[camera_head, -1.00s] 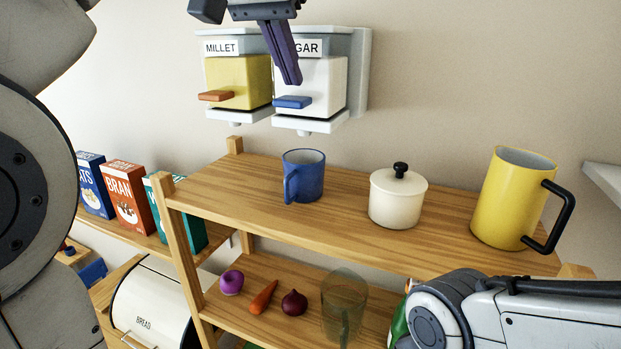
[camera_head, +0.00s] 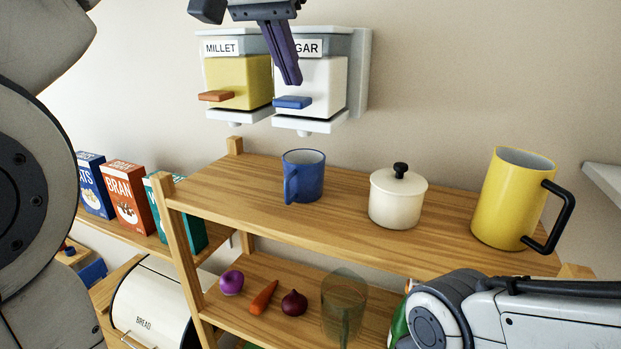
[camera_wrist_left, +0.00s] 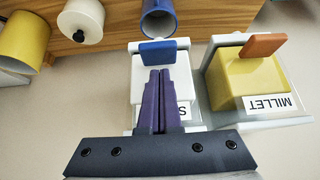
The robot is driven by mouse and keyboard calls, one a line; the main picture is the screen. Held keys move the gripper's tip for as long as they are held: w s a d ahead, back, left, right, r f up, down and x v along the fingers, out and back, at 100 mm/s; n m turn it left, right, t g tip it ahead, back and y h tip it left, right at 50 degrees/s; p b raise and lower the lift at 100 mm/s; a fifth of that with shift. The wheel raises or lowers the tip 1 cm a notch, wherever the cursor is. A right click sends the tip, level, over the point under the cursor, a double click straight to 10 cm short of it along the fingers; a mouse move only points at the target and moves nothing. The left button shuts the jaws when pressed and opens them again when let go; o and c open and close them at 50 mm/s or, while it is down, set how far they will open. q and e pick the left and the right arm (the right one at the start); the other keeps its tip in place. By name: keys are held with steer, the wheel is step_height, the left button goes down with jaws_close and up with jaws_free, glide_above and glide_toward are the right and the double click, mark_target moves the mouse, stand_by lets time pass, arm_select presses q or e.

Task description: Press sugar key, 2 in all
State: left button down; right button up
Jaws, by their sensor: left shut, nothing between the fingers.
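The sugar dispenser (camera_head: 325,82) is a white box on the wall, its label partly hidden by my left fingers. Its blue key (camera_head: 292,102) sticks out at the lower front and also shows in the left wrist view (camera_wrist_left: 157,52). My left gripper (camera_head: 293,82) is shut and empty, its purple fingers pointing down just above the blue key. In the left wrist view the fingertips (camera_wrist_left: 160,71) lie close to the key's edge; whether they touch it I cannot tell. My right gripper is out of view.
The millet dispenser (camera_head: 245,80) with an orange key (camera_head: 215,96) is close on the left. Below, the wooden shelf (camera_head: 250,185) holds a blue mug (camera_head: 308,178), a cream pot (camera_head: 397,202) and a yellow jug (camera_head: 505,200). Free wall lies right of the dispensers.

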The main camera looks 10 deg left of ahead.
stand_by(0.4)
arm_select(q)
steer(key=shift+f+b, duration=1.2)
steer(key=shift+f, duration=0.2)
steer(key=shift+r, duration=0.1)
steer(key=shift+r+p, duration=1.3)
steer(key=shift+p, duration=0.15)
steer(key=shift+f, duration=0.15)
